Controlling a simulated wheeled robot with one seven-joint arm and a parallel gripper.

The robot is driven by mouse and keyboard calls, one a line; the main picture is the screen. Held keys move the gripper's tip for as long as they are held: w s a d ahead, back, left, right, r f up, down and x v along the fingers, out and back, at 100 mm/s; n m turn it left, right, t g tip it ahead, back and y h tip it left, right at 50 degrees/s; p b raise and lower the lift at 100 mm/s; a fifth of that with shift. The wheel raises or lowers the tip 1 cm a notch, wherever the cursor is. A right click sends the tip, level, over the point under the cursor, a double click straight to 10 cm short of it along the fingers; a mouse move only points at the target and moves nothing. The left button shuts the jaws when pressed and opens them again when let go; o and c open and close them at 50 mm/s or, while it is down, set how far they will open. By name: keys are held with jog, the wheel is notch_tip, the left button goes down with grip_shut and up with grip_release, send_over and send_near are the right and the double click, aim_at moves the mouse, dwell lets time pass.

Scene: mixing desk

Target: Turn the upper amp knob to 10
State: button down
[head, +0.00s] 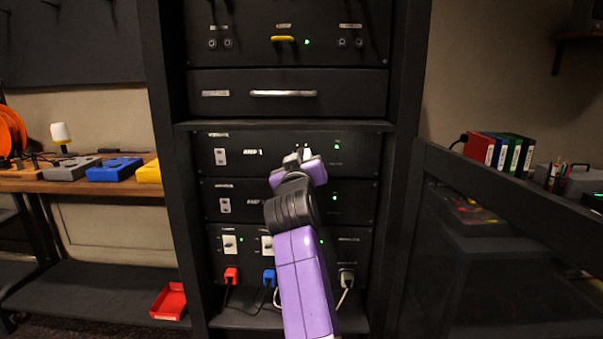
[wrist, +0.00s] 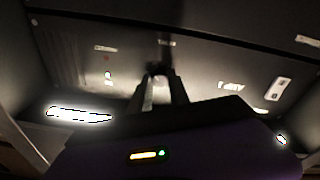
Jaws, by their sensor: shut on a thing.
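The upper amp (head: 355,165), labelled AMP 1, is a black rack panel with a white switch at left and a lit green light at right. My gripper (head: 300,156) is at the middle of this panel, shut on the upper amp knob. The gripper and arm hide most of the knob, so its setting cannot be read. In the wrist view my gripper's dark fingers (wrist: 160,76) reach to the panel, close together around the knob. That view is dark and partly glared.
The lower amp (head: 353,205) sits just below, with a similar switch and green light. Under it is a power panel (head: 350,245) with red, blue and white plugs. A drawer (head: 350,95) is above. Rack posts stand on both sides.

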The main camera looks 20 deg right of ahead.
jog(key=shift+f+m+b, duration=0.15)
jog(key=shift+m+b, duration=1.05)
jog(key=shift+m, duration=0.6)
jog(key=shift+m+h, duration=0.3)
jog(key=c, duration=1.2)
grip_release()
jog(key=shift+c, duration=0.2)
jog(key=shift+a, duration=0.1)
jog(key=p+v, duration=0.1)
jog(key=v, duration=0.6)
jog(key=shift+s, duration=0.35)
jog(key=shift+a, duration=0.1)
